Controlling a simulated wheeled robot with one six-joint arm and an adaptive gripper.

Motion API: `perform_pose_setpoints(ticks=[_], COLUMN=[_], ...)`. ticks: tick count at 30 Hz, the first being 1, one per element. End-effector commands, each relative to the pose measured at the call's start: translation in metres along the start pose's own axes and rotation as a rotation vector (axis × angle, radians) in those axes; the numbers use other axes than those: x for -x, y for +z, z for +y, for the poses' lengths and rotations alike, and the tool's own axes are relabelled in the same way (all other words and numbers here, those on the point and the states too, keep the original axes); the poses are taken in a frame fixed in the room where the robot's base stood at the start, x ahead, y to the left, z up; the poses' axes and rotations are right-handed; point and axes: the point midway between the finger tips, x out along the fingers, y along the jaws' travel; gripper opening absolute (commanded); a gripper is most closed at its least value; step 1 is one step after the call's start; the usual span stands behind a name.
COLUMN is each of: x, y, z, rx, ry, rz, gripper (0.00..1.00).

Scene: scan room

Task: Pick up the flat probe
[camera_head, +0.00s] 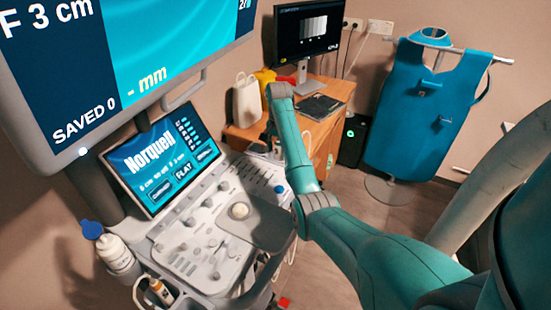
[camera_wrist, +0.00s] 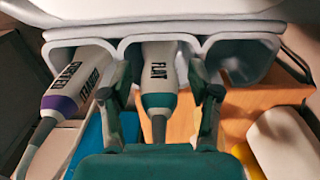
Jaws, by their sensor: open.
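In the wrist view the flat probe (camera_wrist: 158,68), white with a teal band and the letters FLAT, sits in the middle slot of a grey holder (camera_wrist: 124,47). Its cable end points toward my gripper. My gripper (camera_wrist: 160,95) is open, with one finger on each side of the probe's lower part. Gaps show between the fingers and the probe. In the head view my arm reaches to the far side of the ultrasound console (camera_head: 215,235); the flat probe is not clearly visible there.
A purple-banded probe (camera_wrist: 75,85) fills the left slot, close to my left finger. The right slot (camera_wrist: 240,62) looks empty. A wooden desk (camera_head: 325,130) with a monitor (camera_head: 308,38) stands behind. A blue apron (camera_head: 420,110) hangs on a stand at the right.

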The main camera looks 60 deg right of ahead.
Motion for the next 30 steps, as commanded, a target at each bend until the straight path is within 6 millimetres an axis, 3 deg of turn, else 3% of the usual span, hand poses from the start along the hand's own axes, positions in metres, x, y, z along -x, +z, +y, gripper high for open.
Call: perform_pose_setpoints(ticks=[9,16,30], x=[-0.0030,-0.0030,-0.0008], y=[0.0016,0.0015,0.0004], z=[0.0020,0.0020,0.0007], rx=[-0.001,0.000,0.000], ry=[0.000,0.000,0.000], rz=[0.000,0.000,0.001], gripper=[0.59,0.01,0.00])
